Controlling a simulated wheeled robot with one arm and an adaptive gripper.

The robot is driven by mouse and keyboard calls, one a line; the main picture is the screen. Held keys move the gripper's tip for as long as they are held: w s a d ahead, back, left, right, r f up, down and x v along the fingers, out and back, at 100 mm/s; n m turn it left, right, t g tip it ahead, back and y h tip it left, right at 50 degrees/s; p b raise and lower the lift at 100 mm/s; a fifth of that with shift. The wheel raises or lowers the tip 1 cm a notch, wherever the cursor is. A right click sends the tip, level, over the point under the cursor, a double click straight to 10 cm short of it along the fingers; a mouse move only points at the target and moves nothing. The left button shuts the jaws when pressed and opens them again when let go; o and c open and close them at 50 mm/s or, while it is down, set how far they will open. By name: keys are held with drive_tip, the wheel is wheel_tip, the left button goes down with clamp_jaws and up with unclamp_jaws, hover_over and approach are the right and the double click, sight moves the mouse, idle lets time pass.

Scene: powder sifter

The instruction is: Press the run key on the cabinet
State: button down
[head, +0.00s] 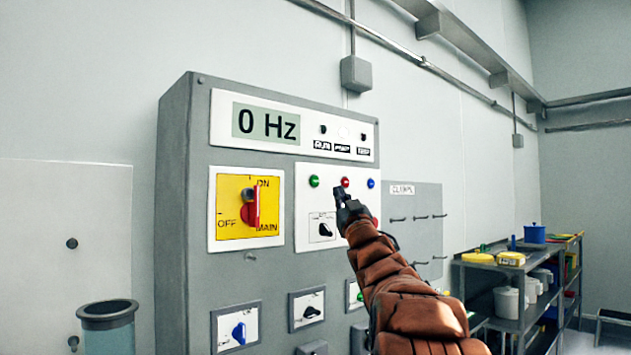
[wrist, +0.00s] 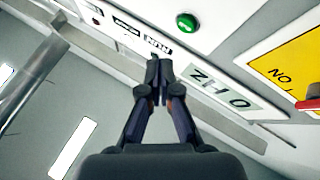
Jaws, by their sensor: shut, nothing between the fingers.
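The grey cabinet (head: 178,170) stands against the wall, with a display (head: 266,123) reading 0 Hz. Its white key panel carries a green key (head: 314,181), a red key (head: 345,182) and a blue key (head: 371,183) in a row. No label can be read beside the keys. My gripper (head: 341,193) is shut and empty, and in the picture its tips are just below the red key. In the wrist view my gripper (wrist: 159,72) points at the cabinet face, with the green key (wrist: 186,22) beyond and slightly right of the tips. No contact with a key is visible.
A yellow main switch (head: 228,212) with a red handle is left of the keys. A black selector knob (head: 325,230) sits below the green key. Several more knobs are lower down. A shelf (head: 500,290) with containers stands at right.

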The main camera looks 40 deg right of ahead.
sight(315, 181)
drive_tip(key=s+r+n+t+y, duration=0.2)
drive_tip(key=r, duration=0.1)
drive_tip(key=shift+s+d+r+t, duration=0.2)
drive_tip(key=shift+d+t, duration=0.1)
drive_tip(key=shift+d, duration=0.05)
drive_tip(key=shift+w+d, duration=0.1)
drive_tip(key=shift+w, duration=4.3)
drive_tip(key=shift+w, duration=0.1)
drive_tip(key=shift+w, duration=0.35)
